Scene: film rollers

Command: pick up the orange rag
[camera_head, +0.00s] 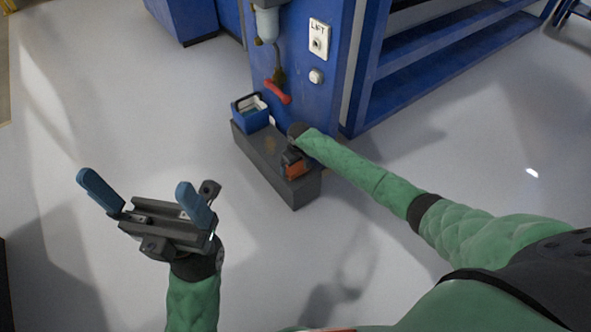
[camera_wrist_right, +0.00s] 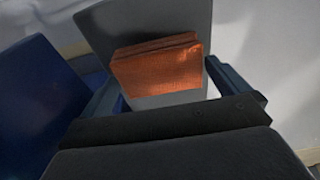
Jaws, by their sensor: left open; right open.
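The orange rag (camera_head: 295,168) is a folded block on the grey ledge (camera_head: 306,190) at the foot of the blue machine. It shows larger in the right wrist view (camera_wrist_right: 158,62), between my right gripper's fingers (camera_wrist_right: 166,88). My right gripper (camera_head: 292,158) is open, at the rag in the head view, and partly hides it. I cannot tell whether the fingers touch the rag. My left gripper (camera_head: 142,192) is open and empty over the floor at the left, away from the ledge.
A blue open box (camera_head: 252,116) with pale contents stands on the far end of the ledge. The blue machine (camera_head: 310,88), with a LIFT switch (camera_head: 319,40) and a red handle (camera_head: 277,92), rises just behind. Blue shelving (camera_head: 440,62) is at the right. The grey floor is clear.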

